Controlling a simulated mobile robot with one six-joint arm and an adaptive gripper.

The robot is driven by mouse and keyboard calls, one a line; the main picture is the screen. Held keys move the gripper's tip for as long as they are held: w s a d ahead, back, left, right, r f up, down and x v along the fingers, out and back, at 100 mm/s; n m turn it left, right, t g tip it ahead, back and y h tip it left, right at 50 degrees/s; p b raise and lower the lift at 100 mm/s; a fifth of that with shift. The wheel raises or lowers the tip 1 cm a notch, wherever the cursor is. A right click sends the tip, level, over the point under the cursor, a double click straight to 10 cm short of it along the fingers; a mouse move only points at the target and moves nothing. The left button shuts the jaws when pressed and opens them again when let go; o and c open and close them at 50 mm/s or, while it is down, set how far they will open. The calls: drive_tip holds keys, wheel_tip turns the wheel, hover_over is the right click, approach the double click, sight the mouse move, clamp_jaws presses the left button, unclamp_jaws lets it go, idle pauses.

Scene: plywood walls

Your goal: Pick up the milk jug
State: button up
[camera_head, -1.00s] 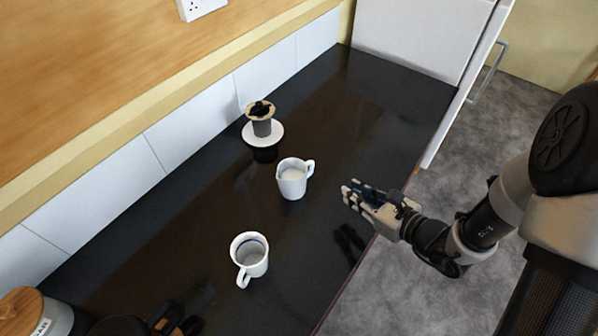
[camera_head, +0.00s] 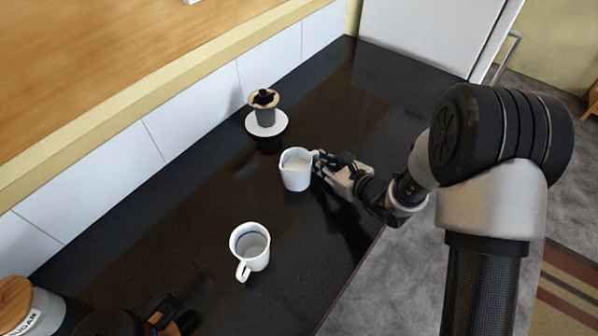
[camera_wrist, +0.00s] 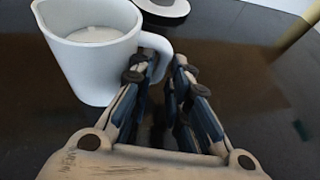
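The milk jug (camera_head: 295,171) is white, with a spout and a handle, and has milk in it. It stands upright on the dark counter. In the wrist view the jug (camera_wrist: 88,62) is at the upper left, its handle pointing right toward my fingers. My gripper (camera_head: 322,166) is at the handle side of the jug. In the wrist view my gripper (camera_wrist: 165,75) has a narrow gap between its fingers. The handle's outer end is by the left finger and the start of this gap. I cannot tell whether the fingers touch it.
A white mug (camera_head: 250,246) stands nearer on the counter. A coffee dripper (camera_head: 265,112) on a white plate stands behind the jug. A sugar jar (camera_head: 28,308) and a dark pot (camera_head: 115,322) are at the lower left. The counter (camera_head: 390,85) toward the fridge is clear.

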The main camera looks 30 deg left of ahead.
drive_tip(key=shift+w+a+f, duration=0.2)
drive_tip(key=shift+a, duration=0.3)
drive_tip(key=shift+c, duration=0.6)
clamp_jaws()
drive_tip(key=shift+r, duration=0.1)
